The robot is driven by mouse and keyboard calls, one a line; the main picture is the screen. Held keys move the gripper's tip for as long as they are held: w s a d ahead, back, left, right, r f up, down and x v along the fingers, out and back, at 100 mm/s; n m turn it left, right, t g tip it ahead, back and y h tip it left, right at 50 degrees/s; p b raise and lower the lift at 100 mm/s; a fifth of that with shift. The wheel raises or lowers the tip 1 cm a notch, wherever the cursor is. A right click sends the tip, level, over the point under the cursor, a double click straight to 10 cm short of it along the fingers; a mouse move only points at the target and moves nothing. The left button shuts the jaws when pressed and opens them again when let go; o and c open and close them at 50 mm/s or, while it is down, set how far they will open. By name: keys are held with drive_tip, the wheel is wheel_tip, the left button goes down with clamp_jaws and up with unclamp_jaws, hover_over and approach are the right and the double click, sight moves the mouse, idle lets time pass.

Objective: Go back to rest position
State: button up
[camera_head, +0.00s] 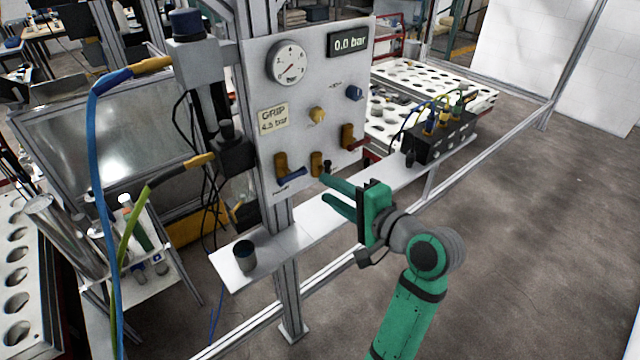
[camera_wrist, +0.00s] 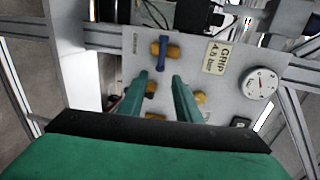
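My green gripper (camera_head: 334,194) is in front of the lower right part of the grey control panel (camera_head: 300,95). Its two fingers are parted with a gap between them, and nothing is held. In the wrist view the open fingers (camera_wrist: 159,85) point at the panel. A brass valve with a blue handle (camera_head: 289,172) sits at the panel's lower left, and it also shows in the wrist view (camera_wrist: 161,47). A middle brass valve (camera_head: 316,163) is just behind the fingertips. I cannot tell whether the fingers touch it.
The panel carries a round gauge (camera_head: 289,63), a display reading 0.0 bar (camera_head: 348,42) and a label reading GRIP 4.5 bar (camera_head: 272,119). A narrow shelf (camera_head: 310,222) runs below, with a dark cup (camera_head: 245,255) and a black valve block (camera_head: 440,138). Floor at right is clear.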

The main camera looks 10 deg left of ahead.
drive_tip(key=shift+s+d+r, duration=0.1)
drive_tip(key=shift+s+d, duration=0.2)
drive_tip(key=shift+d, duration=0.15)
drive_tip(key=s+d+f+m+t+h, duration=0.1)
drive_tip(key=s+d+f+h, duration=0.2)
drive_tip(key=f, duration=0.6)
drive_tip(key=s+d+f+t+h, duration=0.1)
drive_tip(key=s+f+t+h, duration=0.3)
drive_tip(key=f, duration=0.6)
drive_tip(key=s+d+f+m+g+h, duration=0.1)
drive_tip(key=s+d+f+h, duration=0.15)
drive_tip(key=s+f, duration=0.5)
drive_tip(key=s+d+f+n+h, duration=0.1)
drive_tip(key=s+d+f+n, duration=0.15)
drive_tip(key=s, duration=0.45)
drive_tip(key=s+d+f+n+h, duration=0.1)
drive_tip(key=s+f+h, duration=0.15)
drive_tip(key=s, duration=0.35)
drive_tip(key=s+r+n, duration=0.2)
drive_tip(key=s+n, duration=0.1)
drive_tip(key=s, duration=0.3)
drive_tip(key=s+a+r+n+t, duration=0.1)
drive_tip(key=s+r+n, duration=0.1)
drive_tip(key=s, duration=0.4)
drive_tip(key=shift+s+r+n+t+y, duration=0.25)
drive_tip(key=shift+s+n+t+y, duration=0.05)
drive_tip(key=shift+n, duration=0.35)
